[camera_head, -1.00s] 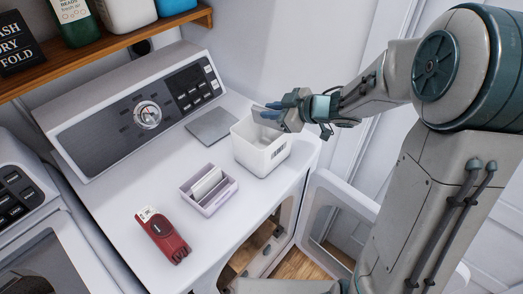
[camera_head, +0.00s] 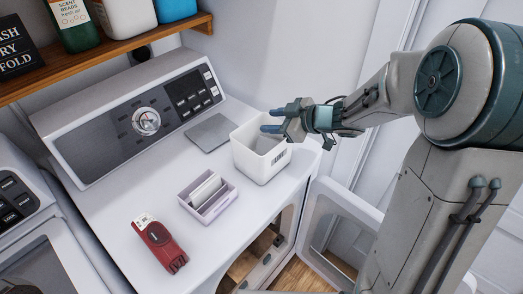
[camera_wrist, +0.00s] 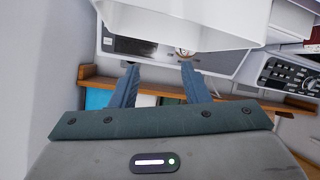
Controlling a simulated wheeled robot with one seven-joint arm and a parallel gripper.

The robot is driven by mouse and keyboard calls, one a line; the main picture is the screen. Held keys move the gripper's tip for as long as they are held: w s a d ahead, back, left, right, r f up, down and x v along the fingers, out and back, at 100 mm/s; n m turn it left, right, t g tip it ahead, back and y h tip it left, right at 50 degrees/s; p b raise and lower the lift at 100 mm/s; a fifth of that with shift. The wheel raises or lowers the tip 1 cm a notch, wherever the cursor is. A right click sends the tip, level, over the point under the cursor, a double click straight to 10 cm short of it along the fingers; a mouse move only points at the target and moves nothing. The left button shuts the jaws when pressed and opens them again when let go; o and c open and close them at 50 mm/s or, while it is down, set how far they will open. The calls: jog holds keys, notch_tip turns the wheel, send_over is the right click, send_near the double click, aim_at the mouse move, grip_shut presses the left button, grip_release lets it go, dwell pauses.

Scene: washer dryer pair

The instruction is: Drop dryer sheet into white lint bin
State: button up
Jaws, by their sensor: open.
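The white lint bin (camera_head: 266,163) stands on the dryer top near its right side, upright and open at the top. My gripper (camera_head: 268,120) is at the bin's rim, its blue fingers spread apart over the opening. In the wrist view, my gripper (camera_wrist: 158,72) has nothing between its fingers, and the bin (camera_wrist: 185,22) fills the top. The bin's floor is hidden, and I cannot make out a loose dryer sheet inside. A lilac box (camera_head: 214,212) holding upright white sheets (camera_head: 205,188) stands in front of the bin, to the left.
A red device with a white label (camera_head: 158,244) lies at the front left of the dryer top (camera_head: 110,205). A flat grey plate (camera_head: 209,132) lies behind the bin. The dryer door (camera_head: 338,225) hangs open below, right. A wooden shelf (camera_head: 110,55) with bottles is above.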

jog(key=v, duration=1.3)
jog(key=shift+s, duration=0.15)
jog(key=w+d+r+m+t+h, duration=0.4)
jog(key=w+t+h, duration=0.1)
jog(key=t, duration=0.1)
jog(key=s+d+m+h, duration=0.4)
jog(key=d+m+h, duration=0.2)
jog(key=h, duration=0.1)
jog(key=s+a+f+m+g, duration=0.1)
jog(key=s+a+f+g, duration=0.1)
jog(key=s, duration=0.4)
jog(key=s+a+f+m+g, duration=0.1)
jog(key=s+f+m+g, duration=0.1)
jog(key=s+g, duration=0.2)
jog(key=s+a+f+m+g+y, duration=0.1)
jog(key=s+a+f+m+g, duration=0.1)
jog(key=s, duration=0.7)
jog(key=shift+a+f+g, duration=0.3)
jog(key=shift+f+g, duration=0.1)
jog(key=shift+f, duration=0.2)
